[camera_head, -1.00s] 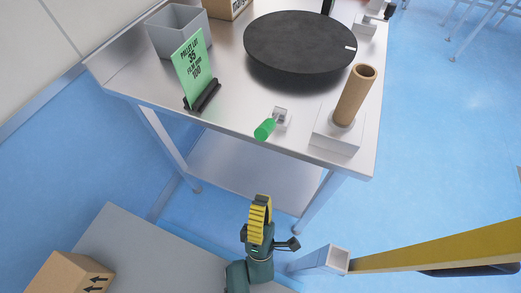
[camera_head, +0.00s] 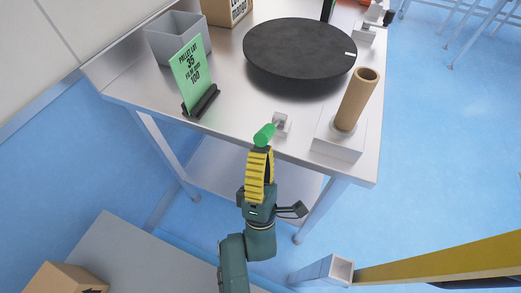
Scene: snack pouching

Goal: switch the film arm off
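A small lever switch with a green handle (camera_head: 264,134) is fixed by a pale bracket (camera_head: 282,123) at the front edge of the steel table. The handle sticks out toward the lower left. My gripper (camera_head: 260,153), with yellow ribbed fingers, is just below the green handle in the picture, its tips very near or touching it. I see the fingers nearly edge-on, so their opening is hidden. Right of the switch, a brown cardboard roll (camera_head: 357,98) stands tilted in the picture on a white base (camera_head: 338,139). Nothing is labelled as the film arm.
A black round turntable (camera_head: 300,45) lies on the steel table (camera_head: 235,105). A green sign (camera_head: 193,74) in a black holder and a grey bin (camera_head: 178,38) are at left. A yellow beam (camera_head: 450,257) crosses the lower right. A cardboard box (camera_head: 62,279) is at lower left.

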